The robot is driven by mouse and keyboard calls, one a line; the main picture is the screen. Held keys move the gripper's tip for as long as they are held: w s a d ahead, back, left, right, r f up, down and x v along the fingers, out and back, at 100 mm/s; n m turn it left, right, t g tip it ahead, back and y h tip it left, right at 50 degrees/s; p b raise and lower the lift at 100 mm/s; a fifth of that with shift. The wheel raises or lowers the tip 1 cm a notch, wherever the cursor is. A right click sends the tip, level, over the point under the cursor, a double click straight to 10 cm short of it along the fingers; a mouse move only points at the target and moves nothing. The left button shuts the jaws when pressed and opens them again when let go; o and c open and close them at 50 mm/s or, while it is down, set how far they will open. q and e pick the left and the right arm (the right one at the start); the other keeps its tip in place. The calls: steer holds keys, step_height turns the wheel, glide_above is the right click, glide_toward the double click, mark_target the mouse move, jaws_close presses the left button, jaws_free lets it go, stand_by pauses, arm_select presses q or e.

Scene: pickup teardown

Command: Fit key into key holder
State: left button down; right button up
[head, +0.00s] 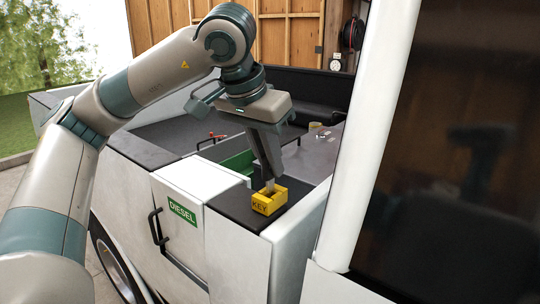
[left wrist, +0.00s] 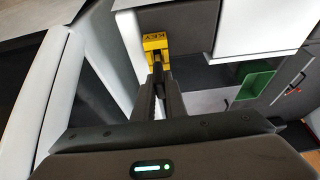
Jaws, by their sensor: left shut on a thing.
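The yellow key holder (head: 263,207), marked KEY, stands on the black top of the pickup's side, near the DIESEL panel. It also shows at the top of the left wrist view (left wrist: 155,38). My left gripper (head: 269,176) points down right over the holder, shut on the key (head: 270,186). Only a small grey end of the key shows below the fingertips, at the holder's opening. I cannot tell how far the key reaches into it. In the left wrist view the fingers (left wrist: 158,68) meet at the holder and hide most of the key. My right gripper is not in view.
The white door pillar (head: 378,120) and dark window (head: 450,160) stand close on the right. A green bin (head: 238,162) sits behind the holder's ledge. A black handle (head: 155,228) sticks out from the white side. The black top (head: 235,207) left of the holder is clear.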

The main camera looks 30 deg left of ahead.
arm_select(q)
steer(key=shift+f, duration=0.55)
steer(key=shift+f+b, duration=0.7)
steer(key=shift+b, duration=0.2)
steer(key=c, duration=1.7)
jaws_free()
